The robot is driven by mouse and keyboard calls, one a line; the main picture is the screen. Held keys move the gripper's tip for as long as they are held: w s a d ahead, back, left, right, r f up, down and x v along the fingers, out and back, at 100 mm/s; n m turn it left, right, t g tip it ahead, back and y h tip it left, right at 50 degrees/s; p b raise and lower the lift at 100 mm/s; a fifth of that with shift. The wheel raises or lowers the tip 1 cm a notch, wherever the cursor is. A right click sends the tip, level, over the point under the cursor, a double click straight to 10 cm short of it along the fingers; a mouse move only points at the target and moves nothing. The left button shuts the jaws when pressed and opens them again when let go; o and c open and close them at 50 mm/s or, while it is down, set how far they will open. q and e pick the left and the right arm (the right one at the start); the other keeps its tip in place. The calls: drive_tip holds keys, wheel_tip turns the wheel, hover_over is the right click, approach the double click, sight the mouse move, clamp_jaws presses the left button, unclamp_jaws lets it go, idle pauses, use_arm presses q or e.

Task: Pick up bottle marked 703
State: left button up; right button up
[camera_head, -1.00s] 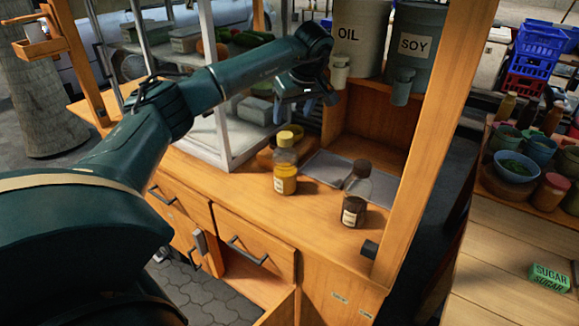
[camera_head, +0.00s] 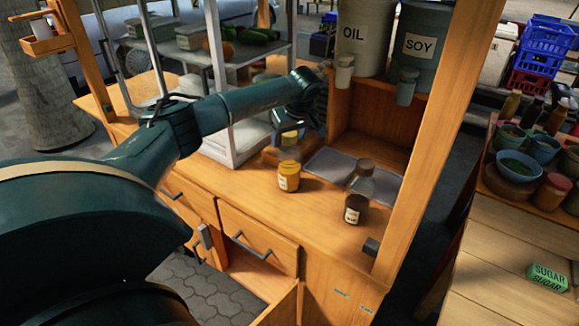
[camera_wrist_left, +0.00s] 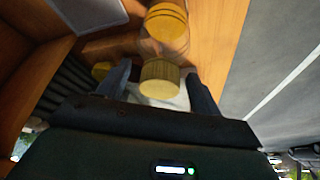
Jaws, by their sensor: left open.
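A bottle with a yellow cap and yellow contents (camera_head: 289,172) stands upright on the wooden counter (camera_head: 315,222) in the head view. A bottle with a dark cap and dark contents (camera_head: 359,190) stands to its right. Both have pale labels, too small to read. My left gripper (camera_head: 301,132) is at the top of the yellow-capped bottle and partly hides its cap. In the left wrist view, the yellow cap (camera_wrist_left: 160,80) shows between the open fingers of my left gripper (camera_wrist_left: 158,85). Whether they touch it cannot be told. My right gripper is not in view.
A grey tray (camera_head: 327,165) lies behind the bottles. OIL (camera_head: 353,50) and SOY (camera_head: 418,60) containers stand on the shelf behind. A wooden post (camera_head: 428,150) rises on the right, and a metal-framed rack (camera_head: 225,85) stands on the left.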

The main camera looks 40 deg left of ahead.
use_arm(q)
drive_tip(key=shift+c, duration=0.4)
clamp_jaws()
